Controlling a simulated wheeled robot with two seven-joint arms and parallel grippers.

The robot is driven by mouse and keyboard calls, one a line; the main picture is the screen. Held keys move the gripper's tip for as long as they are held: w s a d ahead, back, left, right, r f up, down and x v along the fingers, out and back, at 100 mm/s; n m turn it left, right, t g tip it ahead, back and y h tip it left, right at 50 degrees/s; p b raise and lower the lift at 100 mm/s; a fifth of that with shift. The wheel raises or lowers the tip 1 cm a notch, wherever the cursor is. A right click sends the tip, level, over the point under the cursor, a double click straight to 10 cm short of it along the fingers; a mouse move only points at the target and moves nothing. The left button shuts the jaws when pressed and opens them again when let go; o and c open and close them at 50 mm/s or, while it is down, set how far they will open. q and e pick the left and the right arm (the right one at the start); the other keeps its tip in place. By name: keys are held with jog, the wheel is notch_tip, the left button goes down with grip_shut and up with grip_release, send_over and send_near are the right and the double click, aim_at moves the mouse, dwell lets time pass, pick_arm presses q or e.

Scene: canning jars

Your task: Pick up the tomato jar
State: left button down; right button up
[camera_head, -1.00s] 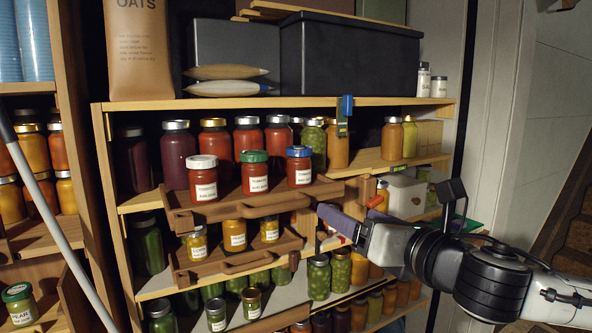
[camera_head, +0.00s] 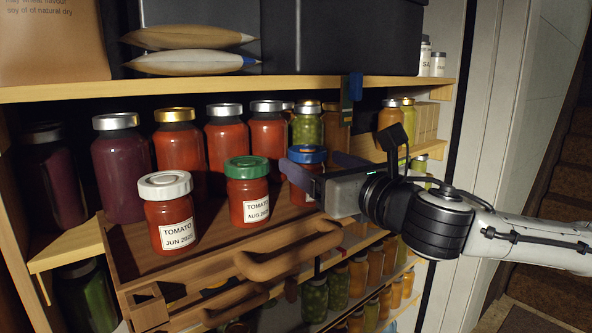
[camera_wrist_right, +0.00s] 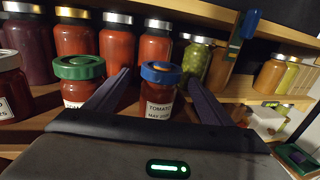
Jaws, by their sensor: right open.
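Three red tomato jars stand on the pulled-out wooden tray (camera_head: 215,245). One has a white lid (camera_head: 165,185), one a green lid (camera_head: 247,168) and one a blue lid (camera_head: 306,154). My right gripper (camera_head: 310,163) is open at the blue-lidded jar, partly hiding it in the head view. In the right wrist view, the blue-lidded jar (camera_wrist_right: 160,88) stands upright between the two spread fingers, and the green-lidded jar (camera_wrist_right: 80,80) is just outside the left finger. Whether the fingers touch the jar cannot be told. My left gripper is out of view.
A row of taller jars (camera_head: 180,150) stands behind the tray. The shelf board above (camera_head: 220,88) holds black boxes and two pouches. A blue-and-green clip (camera_head: 351,100) hangs from its edge. A lower tray (camera_head: 190,305) and more jars are below.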

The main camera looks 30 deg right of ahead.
aim_at(298, 150)
jog(key=shift+w+d, duration=0.15)
jog(key=shift+w, duration=1.2)
jog(key=w, duration=0.1)
jog(key=w+p, duration=0.1)
jog(key=w, duration=0.2)
jog(key=shift+w+d+r, duration=0.15)
jog(key=shift+d+r, duration=0.1)
jog(key=shift+d, duration=0.15)
jog(key=shift+w, duration=0.55)
jog(key=c, duration=1.3)
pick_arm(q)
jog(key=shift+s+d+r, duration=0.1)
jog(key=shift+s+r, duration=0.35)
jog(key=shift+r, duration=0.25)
pick_arm(e)
jog(key=shift+c, duration=0.8)
